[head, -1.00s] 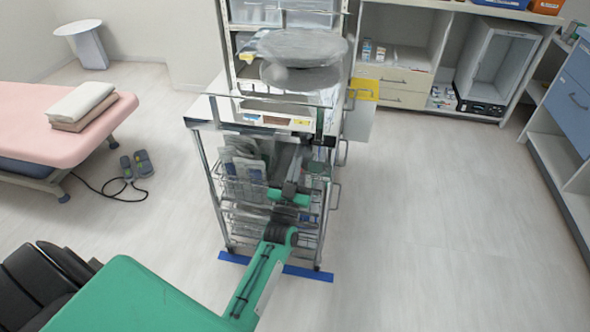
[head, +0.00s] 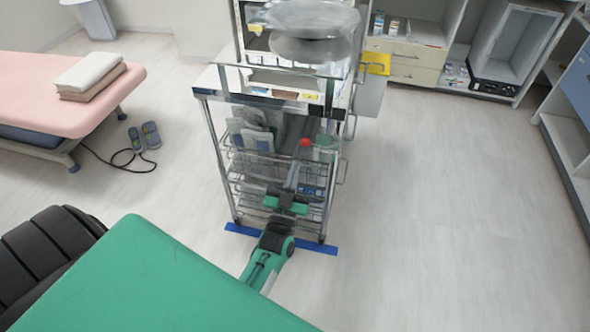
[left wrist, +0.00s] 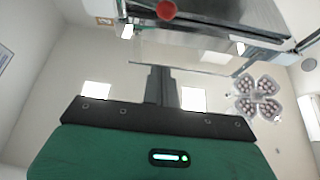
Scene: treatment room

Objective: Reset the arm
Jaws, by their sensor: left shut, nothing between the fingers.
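My left gripper (head: 294,174) is in front of the wire baskets of the metal cart (head: 205,93). Its fingers are shut with nothing between them. In the left wrist view, the dark shut fingers (left wrist: 161,84) point up from the green gripper body. My green left arm (head: 262,268) reaches in from the bottom of the head view. My right gripper is not in view.
A small red round thing (head: 305,142) shows at the cart's upper basket, just beyond my gripper; it also shows in the left wrist view (left wrist: 166,10). A pink bed (head: 60,110) stands left. The floor at right (head: 430,200) is clear.

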